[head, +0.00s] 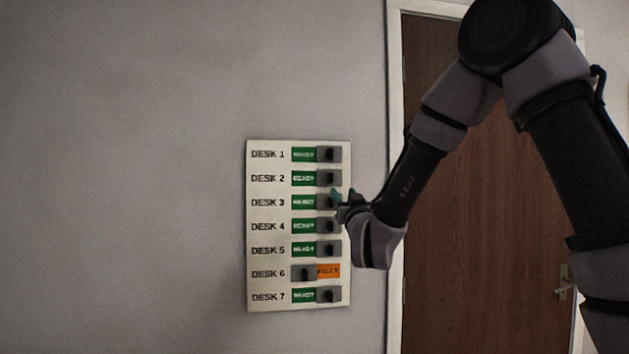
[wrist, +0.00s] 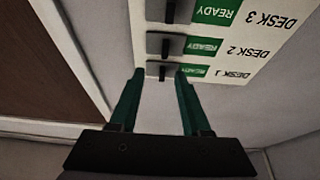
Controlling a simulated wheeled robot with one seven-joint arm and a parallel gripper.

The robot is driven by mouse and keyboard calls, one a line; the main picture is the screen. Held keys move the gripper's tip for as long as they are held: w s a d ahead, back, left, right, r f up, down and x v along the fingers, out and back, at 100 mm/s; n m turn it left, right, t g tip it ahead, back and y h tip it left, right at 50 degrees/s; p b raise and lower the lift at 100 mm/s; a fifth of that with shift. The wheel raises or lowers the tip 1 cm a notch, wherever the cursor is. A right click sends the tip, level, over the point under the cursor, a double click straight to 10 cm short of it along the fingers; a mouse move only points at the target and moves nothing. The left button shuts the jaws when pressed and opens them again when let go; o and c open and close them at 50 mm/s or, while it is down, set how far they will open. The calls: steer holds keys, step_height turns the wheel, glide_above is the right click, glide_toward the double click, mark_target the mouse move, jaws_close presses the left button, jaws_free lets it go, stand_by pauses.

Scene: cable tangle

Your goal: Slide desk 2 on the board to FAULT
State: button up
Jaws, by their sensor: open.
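The pale board (head: 298,298) hangs on the wall with labelled rows of grey sliders. The desk 2 slider (head: 329,178) sits at the right of its row, with green READY showing to its left; it also shows in the wrist view (wrist: 165,46). My gripper (head: 337,197) is open and empty. In the head view its tips overlap the right edge of the desk 3 slider (head: 328,202). In the wrist view the spread green fingers (wrist: 159,72) point at the board, with the desk 1 slider (wrist: 160,71) seen between their tips. Contact cannot be told.
Desks 1, 3, 4, 5 and 7 show green READY. The desk 6 slider (head: 303,272) is at the left, showing orange FAULT. A brown door (head: 470,240) in a white frame stands right of the board. The wall to the left is bare.

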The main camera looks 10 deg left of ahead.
mark_target(331, 177)
steer(key=x, duration=1.1)
steer(key=shift+s+a+r, duration=0.1)
steer(key=shift+s+a, duration=0.1)
steer(key=shift+a, duration=0.2)
jaws_close()
stand_by(0.8)
